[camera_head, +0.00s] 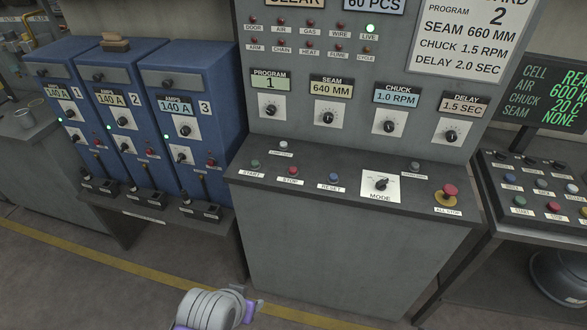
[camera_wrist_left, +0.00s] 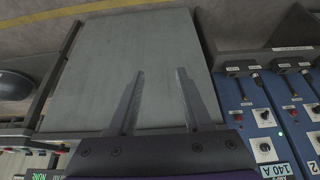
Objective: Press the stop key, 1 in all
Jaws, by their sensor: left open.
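The red stop key (camera_head: 293,171) is on the sloped desk of the grey console (camera_head: 325,230), above a STOP label, between the green start key (camera_head: 255,164) and the blue reset key (camera_head: 333,178). My left gripper (camera_head: 250,300) is low in front of the console, below and left of the stop key and well apart from it. In the left wrist view its two fingers (camera_wrist_left: 160,72) are spread with nothing between them, before the console's grey front. The stop key cannot be made out in that view. My right gripper is out of view.
A red mushroom ALL STOP knob (camera_head: 449,190) and the MODE dial (camera_head: 381,184) share the desk. Blue power units (camera_head: 190,110) stand left. A second panel at right has its own red key (camera_head: 553,207). The floor in front is clear.

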